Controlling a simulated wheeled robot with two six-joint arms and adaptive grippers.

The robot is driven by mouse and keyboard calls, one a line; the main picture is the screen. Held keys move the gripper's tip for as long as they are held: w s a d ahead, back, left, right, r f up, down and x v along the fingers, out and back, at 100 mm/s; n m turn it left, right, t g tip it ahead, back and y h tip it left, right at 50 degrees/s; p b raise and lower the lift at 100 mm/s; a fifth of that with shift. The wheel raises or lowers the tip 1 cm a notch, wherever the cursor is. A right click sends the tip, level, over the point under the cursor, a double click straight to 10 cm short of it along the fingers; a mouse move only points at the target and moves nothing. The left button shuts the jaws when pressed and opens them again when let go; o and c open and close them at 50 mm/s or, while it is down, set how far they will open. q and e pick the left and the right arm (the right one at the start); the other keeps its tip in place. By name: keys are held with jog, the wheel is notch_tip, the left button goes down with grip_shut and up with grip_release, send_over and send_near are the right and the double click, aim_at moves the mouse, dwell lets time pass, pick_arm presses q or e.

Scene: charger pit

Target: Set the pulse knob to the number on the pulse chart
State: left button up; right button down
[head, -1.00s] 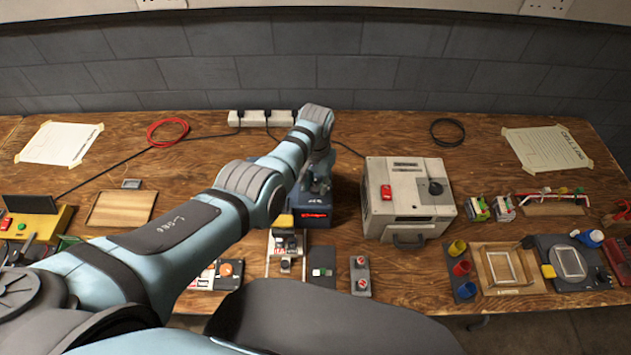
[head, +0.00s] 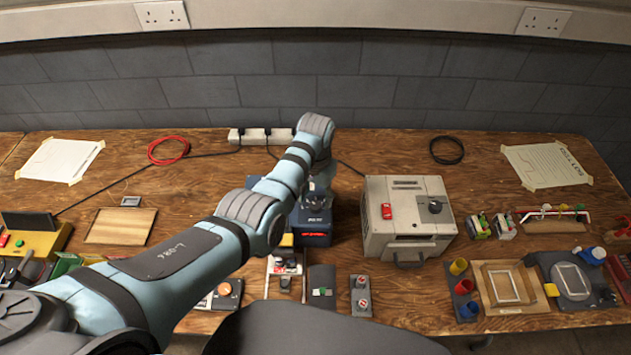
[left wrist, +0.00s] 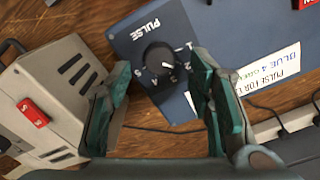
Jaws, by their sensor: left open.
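The pulse knob (left wrist: 160,62) is a round black dial with a white pointer mark on a blue box (left wrist: 205,45) marked PULSE. The mark points to the right in the left wrist view. Small digits surround the dial, partly too small to read. My left gripper (left wrist: 160,72) is open, one finger on each side of the knob, without clear contact. In the head view the blue box (head: 313,238) is partly behind my left arm.
A cream metal case (head: 405,220) stands right of the blue box; its side is close to my left finger in the wrist view. A power strip (head: 262,137) lies behind. Small knob boxes (head: 361,296) sit in front. Several trays and parts fill the right side.

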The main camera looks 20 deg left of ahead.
aim_at(315, 205)
pick_arm(q)
notch_tip(315, 205, up, 10)
jog(key=shift+f, duration=0.25)
jog(key=shift+a+f, duration=0.1)
